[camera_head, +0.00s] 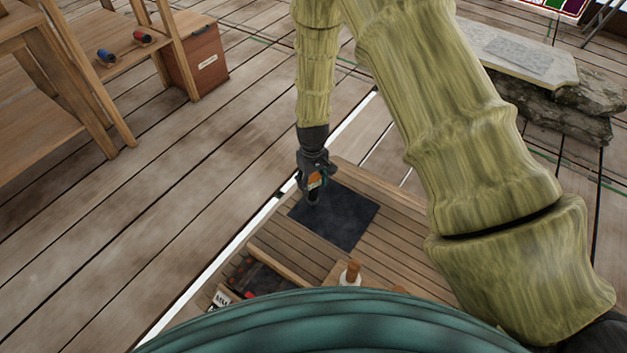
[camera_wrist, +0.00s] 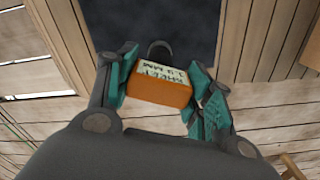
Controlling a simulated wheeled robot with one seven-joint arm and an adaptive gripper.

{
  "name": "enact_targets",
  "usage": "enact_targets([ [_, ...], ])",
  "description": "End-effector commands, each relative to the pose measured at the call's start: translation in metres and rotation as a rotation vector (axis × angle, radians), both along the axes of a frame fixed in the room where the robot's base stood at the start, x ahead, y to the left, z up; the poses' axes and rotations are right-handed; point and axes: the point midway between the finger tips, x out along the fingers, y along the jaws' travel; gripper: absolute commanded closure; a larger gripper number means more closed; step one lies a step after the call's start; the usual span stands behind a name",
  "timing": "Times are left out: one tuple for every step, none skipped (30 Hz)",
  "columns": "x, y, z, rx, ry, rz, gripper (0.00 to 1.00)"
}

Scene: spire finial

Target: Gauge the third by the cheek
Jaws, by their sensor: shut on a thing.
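My gripper (camera_head: 313,178) is above the dark square mat (camera_head: 347,225) on the wooden bench (camera_head: 405,240). It is shut on an orange block (camera_wrist: 160,92) with a pale lettered label, whose words I cannot read. In the wrist view the teal finger pads of my gripper (camera_wrist: 164,85) sit on both sides of the block. A dark rounded loop shows at the block's far end. In the head view the orange block (camera_head: 315,180) is small and partly covered by the fingers. I cannot tell whether it touches the mat.
A dark tray (camera_head: 262,278) with small red pieces and a lettered card (camera_head: 221,299) are at the bench's near left. A wooden-handled tool (camera_head: 350,272) stands near the front. Shelving with spools (camera_head: 107,56) and a brown box (camera_head: 198,62) are far left; a stone slab (camera_head: 515,52) is far right.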

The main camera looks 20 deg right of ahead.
Motion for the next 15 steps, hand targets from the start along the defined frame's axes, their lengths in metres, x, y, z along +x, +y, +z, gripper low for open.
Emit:
enact_targets([
  [-0.001,0.000,0.000,0.000,0.002,0.000,0.77],
  [-0.001,0.000,0.001,0.000,0.002,0.000,0.77],
  [-0.001,0.000,0.003,0.000,0.002,0.000,0.77],
  [-0.001,0.000,0.004,0.000,0.002,0.000,0.77],
  [-0.001,0.000,0.006,0.000,0.002,0.000,0.77],
  [-0.001,0.000,0.009,0.000,0.002,0.000,0.77],
  [-0.001,0.000,0.011,0.001,0.001,0.000,0.77],
  [-0.001,0.000,0.013,0.001,0.001,0.000,0.77],
  [0.000,0.000,0.016,0.000,0.001,0.000,0.77],
  [0.000,0.000,0.018,0.000,0.001,0.000,0.77],
  [0.000,0.000,0.020,0.000,0.001,0.000,0.77],
  [0.000,0.000,0.022,0.000,0.001,0.000,0.77],
  [0.000,0.000,0.024,0.000,0.001,0.000,0.77],
  [0.000,0.000,0.026,0.000,0.000,0.000,0.77],
  [0.000,0.000,0.028,0.000,0.000,0.000,0.77],
])
